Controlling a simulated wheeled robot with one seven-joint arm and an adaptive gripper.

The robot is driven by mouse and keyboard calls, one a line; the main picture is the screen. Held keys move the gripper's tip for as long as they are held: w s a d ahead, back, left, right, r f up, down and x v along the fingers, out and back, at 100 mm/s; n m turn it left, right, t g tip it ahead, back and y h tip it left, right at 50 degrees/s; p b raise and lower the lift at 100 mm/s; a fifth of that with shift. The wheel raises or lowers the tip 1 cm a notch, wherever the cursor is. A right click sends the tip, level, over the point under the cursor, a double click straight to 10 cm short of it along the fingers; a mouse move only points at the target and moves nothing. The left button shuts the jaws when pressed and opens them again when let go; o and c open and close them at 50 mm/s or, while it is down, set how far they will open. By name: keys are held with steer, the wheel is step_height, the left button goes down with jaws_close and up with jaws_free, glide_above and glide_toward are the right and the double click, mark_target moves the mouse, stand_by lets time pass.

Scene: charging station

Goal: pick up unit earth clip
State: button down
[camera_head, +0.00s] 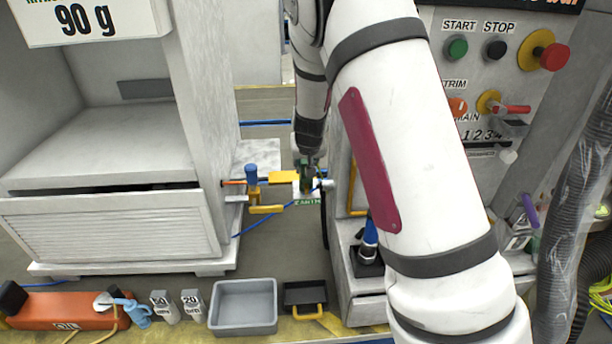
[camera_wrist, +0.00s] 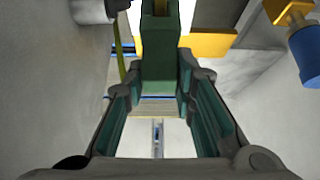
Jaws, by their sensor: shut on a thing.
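The unit earth clip shows in the wrist view as a dark green block (camera_wrist: 160,48) with a yellowish strip at its top. My gripper (camera_wrist: 160,84) has its two fingers closed on the sides of this block. In the head view my gripper (camera_head: 307,172) is at the end of the lowered arm, between the grey cabinet and the control panel. A small green patch of the clip (camera_head: 305,186) shows there, mostly hidden by the fingers. A white label with green letters (camera_head: 307,202) is just below it. Whether the clip still touches its mount cannot be told.
A yellow bracket with a blue knob (camera_head: 251,174) stands close left of my gripper. The cabinet (camera_head: 110,225) is further left, the control panel (camera_head: 500,110) at right. A grey bin (camera_head: 244,306) and a black tray (camera_head: 305,297) are in front. A blue cable runs below.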

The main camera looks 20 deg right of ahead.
steer(key=shift+r, duration=0.5)
steer(key=r, duration=0.2)
steer(key=shift+s+r+p, duration=0.35)
steer(key=shift+r+p, duration=0.05)
steer(key=s+a+r+p, duration=0.1)
steer(key=s, duration=1.4)
steer(key=shift+s+a+r, duration=0.15)
steer(key=shift+a+r, duration=0.1)
steer(key=shift+a, duration=0.05)
